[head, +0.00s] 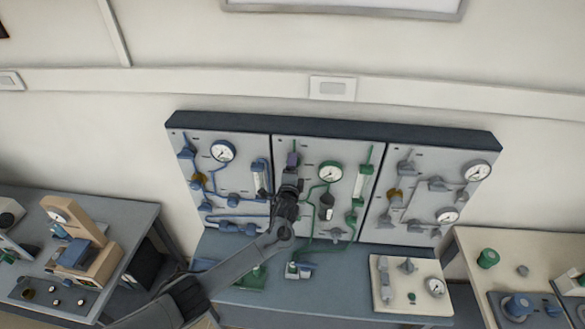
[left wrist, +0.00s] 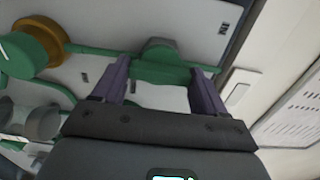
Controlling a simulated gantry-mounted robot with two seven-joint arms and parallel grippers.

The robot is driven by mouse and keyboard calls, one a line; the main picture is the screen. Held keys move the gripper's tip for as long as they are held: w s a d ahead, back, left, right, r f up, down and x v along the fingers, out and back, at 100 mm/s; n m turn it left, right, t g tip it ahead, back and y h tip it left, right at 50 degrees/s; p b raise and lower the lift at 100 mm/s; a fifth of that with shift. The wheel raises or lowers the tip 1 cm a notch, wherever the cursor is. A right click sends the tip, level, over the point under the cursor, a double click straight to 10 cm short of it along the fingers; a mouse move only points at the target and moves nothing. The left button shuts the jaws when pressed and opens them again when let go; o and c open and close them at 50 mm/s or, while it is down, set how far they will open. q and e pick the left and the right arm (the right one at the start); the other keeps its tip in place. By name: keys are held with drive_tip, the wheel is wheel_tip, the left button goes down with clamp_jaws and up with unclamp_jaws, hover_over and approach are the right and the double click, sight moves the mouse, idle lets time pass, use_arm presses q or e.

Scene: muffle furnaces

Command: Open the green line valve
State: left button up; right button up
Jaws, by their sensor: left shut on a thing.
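The green line runs over the middle panel (head: 345,205) of the wall board, with a green-rimmed gauge (head: 331,173) to the right of my gripper. My left gripper (head: 292,162) reaches up to the upper left of this panel and covers the valve there in the head view. In the left wrist view, the green valve (left wrist: 158,50) lies between the two purple fingers of my left gripper (left wrist: 160,72). The gripper is shut on the valve. A green pipe (left wrist: 95,50) runs from it to the left. The valve's handle position is not clear. My right gripper is not in view.
A panel with blue lines (head: 222,185) is on the left and one with grey fittings (head: 430,195) on the right. A blue bench (head: 335,275) below carries a cream plate (head: 412,285). Brass-coloured round fitting (left wrist: 38,42) sits left of the valve.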

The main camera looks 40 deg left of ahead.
use_arm(q)
drive_tip(key=o, duration=1.1)
drive_tip(key=shift+c, duration=0.2)
drive_tip(key=shift+s, duration=0.1)
drive_tip(key=b+v, duration=0.1)
drive_tip(key=v, duration=0.9)
drive_tip(key=shift+s+d, duration=0.25)
drive_tip(key=shift+d, duration=0.05)
drive_tip(key=shift+f, duration=0.15)
